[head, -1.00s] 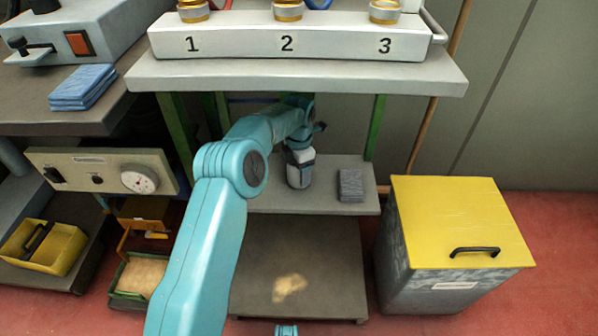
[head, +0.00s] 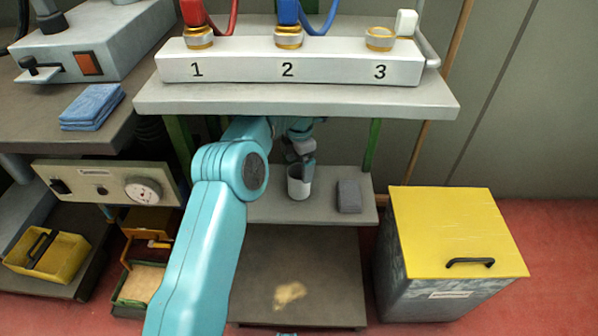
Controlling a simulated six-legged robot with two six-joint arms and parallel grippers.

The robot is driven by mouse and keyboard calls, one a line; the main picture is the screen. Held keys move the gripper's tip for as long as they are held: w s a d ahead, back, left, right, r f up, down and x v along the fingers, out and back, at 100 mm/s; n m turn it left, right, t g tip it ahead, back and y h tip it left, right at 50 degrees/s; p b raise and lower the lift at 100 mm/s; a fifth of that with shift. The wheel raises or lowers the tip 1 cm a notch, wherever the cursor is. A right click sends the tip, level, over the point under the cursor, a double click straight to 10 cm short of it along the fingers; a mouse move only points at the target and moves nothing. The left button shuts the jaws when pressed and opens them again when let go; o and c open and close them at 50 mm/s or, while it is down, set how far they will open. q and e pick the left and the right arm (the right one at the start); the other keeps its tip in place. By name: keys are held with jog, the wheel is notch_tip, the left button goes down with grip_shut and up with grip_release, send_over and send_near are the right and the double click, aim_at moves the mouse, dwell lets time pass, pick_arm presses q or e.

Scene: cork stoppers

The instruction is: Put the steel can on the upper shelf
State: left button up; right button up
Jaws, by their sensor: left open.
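The steel can (head: 298,189), a pale grey cup-like thing with a dark open top, stands upright on the upper shelf (head: 262,209) under the bench top. My left arm reaches in under the bench top from the front. My left gripper (head: 303,160) is open, just above and behind the can's rim. One finger shows close to the rim; whether it touches the can I cannot tell. The bench top's edge and my arm partly hide the back of the shelf.
A grey block (head: 348,196) lies on the same shelf, right of the can. The lower shelf (head: 330,262) has a pale stain. The white numbered box (head: 340,72) stands on the bench top (head: 300,98). A yellow-lidded bin (head: 450,235) stands at right.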

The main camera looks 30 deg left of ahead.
pick_arm(q)
notch_tip(320, 180, up, 5)
jog(key=shift+f+p, duration=0.2)
jog(key=shift+p, duration=0.4)
